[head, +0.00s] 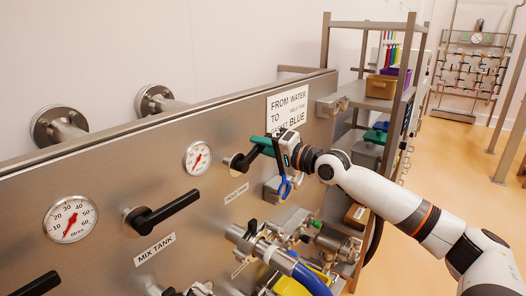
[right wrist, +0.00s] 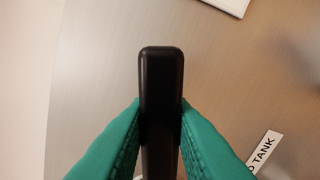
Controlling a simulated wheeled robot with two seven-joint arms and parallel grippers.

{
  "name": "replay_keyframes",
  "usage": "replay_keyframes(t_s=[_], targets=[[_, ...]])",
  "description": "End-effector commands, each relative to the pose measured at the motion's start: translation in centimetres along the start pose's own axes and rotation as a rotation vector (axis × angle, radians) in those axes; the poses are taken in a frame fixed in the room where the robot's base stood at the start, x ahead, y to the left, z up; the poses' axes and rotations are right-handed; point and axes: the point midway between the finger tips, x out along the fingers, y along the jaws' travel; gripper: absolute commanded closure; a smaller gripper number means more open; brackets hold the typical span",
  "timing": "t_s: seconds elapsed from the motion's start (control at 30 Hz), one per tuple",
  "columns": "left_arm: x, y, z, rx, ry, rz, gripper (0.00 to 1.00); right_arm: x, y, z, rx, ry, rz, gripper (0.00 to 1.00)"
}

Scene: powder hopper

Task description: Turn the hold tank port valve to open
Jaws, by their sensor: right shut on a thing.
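The hold tank port valve has a black lever handle (head: 241,161) on the steel panel (head: 110,182), above the HOLD TANK label (head: 236,193). The lever points to the right and slightly up. My right gripper (head: 263,146) has green finger pads closed around the lever's outer part. In the right wrist view the lever (right wrist: 161,75) stands upright between the two green fingers (right wrist: 161,110), which touch it on both sides. The fingers hide part of the lever. My left gripper is not in view.
Another black lever (head: 170,212) sits above the MIX TANK label (head: 155,250). Two round gauges (head: 198,158) (head: 70,218) are on the panel. A pipe fitting with a blue hose (head: 308,277) sticks out below. A shelf rack (head: 375,105) stands behind my right arm.

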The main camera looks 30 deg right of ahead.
Motion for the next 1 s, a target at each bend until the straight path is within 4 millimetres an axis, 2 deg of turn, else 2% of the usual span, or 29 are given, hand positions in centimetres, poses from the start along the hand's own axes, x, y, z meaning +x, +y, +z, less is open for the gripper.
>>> replay_keyframes(t_s=[0.1,0.4,0.73,1.0], targets=[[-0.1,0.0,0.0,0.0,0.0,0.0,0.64,0.0,0.5,0.0,-0.059,0.002,-0.001,1.0],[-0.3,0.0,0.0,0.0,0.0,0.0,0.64,0.0,0.7,0.0,-0.076,0.002,0.0,1.0],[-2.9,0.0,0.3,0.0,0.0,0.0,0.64,0.0,3.6,-0.8,-0.435,0.004,-0.001,1.0],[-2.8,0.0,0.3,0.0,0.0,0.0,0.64,0.0,3.6,-1.0,-0.476,0.003,-0.001,1.0]])
